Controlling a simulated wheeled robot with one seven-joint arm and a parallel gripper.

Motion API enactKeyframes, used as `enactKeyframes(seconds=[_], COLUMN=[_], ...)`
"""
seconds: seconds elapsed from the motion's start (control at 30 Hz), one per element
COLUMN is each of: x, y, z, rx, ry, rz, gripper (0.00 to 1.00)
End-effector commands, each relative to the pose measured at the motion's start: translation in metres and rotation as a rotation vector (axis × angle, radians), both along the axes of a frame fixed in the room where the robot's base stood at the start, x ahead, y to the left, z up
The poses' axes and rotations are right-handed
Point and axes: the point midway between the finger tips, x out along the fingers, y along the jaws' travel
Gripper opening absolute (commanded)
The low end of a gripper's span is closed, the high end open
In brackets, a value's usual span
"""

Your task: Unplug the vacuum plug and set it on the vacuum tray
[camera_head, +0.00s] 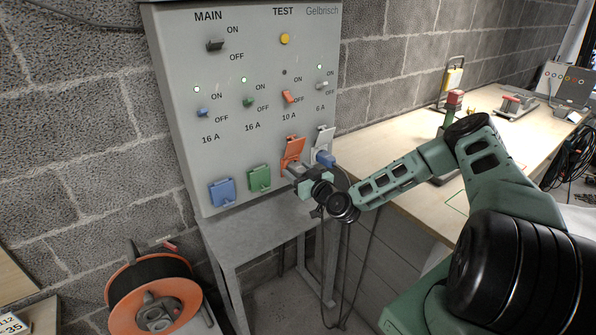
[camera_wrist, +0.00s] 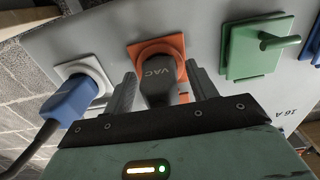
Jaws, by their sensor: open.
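The vacuum plug (camera_wrist: 157,82), black and marked VAC, sits in the orange socket (camera_wrist: 142,50) of the panel. My gripper (camera_wrist: 160,72) is open, with one finger on each side of the plug; I cannot tell whether they touch it. In the head view my gripper (camera_head: 303,175) is at the orange socket with its raised orange cover (camera_head: 293,148), and hides the plug. The orange 10 A switch (camera_head: 288,97) is below an unlit lamp (camera_head: 285,72). I cannot make out a tray marked for the vacuum.
A blue plug (camera_wrist: 72,100) with its cable is in the white socket close by. Blue (camera_head: 222,192) and green (camera_head: 260,178) covers are closed. A workbench (camera_head: 400,140) bears a red-topped device (camera_head: 454,98). An orange reel (camera_head: 155,295) stands at lower left.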

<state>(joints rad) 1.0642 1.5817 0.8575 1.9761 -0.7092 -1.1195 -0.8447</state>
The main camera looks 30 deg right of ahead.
Motion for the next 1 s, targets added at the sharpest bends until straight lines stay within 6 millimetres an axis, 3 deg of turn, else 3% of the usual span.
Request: enactKeyframes(seconds=[0.73, 0.93, 1.0], x=[0.0000, 0.0000, 0.0001], y=[0.0003, 0.0002, 0.0002], z=[0.0001, 0.0002, 0.0005], rx=[-0.001, -0.001, -0.001], ry=[0.000, 0.000, -0.001], rz=[0.001, 0.001, 0.001], gripper=[0.57, 0.02, 0.00])
